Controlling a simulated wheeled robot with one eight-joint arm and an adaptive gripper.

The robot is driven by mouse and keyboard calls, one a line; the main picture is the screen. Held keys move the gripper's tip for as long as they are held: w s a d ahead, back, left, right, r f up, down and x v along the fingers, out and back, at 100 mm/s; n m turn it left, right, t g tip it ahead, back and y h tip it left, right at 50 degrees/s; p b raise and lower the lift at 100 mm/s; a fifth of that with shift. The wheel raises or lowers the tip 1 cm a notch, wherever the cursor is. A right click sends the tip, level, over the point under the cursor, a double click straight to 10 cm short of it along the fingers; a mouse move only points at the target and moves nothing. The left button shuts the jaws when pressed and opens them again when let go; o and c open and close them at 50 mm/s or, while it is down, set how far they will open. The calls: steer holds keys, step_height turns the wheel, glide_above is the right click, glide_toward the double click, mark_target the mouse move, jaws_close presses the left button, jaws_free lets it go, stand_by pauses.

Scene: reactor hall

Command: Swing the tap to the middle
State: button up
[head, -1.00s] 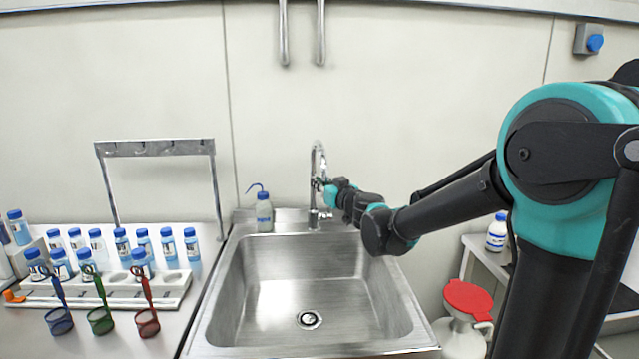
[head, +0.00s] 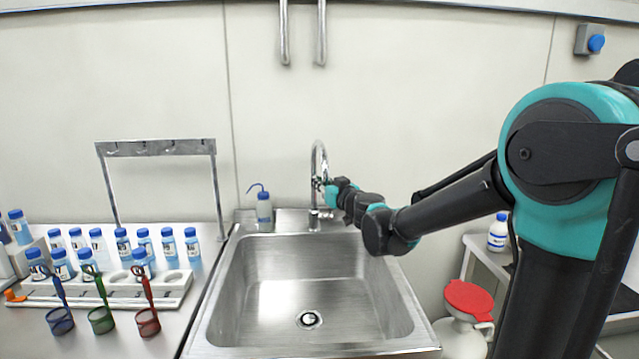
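The chrome tap (head: 315,165) stands at the back rim of the steel sink (head: 238,290), a little right of the sink's middle line. Its tall curved neck rises above the rim, and the spout end shows close to the neck. My gripper (head: 322,185) reaches in from the right and is at the tap's neck, below the curve. The fingers are small and overlap the tap, so I cannot tell whether they are open or closed around it.
A wash bottle (head: 264,208) stands on the sink's back left rim, near the tap. A rack of blue-capped bottles (head: 165,290) and a metal hanger frame (head: 155,148) are at the left. A red-lidded can (head: 468,298) stands right of the sink. The basin is empty.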

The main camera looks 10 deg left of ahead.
steer(key=o, duration=0.5)
steer(key=shift+c, duration=0.2)
steer(key=shift+d, duration=0.1)
steer(key=v, duration=1.2)
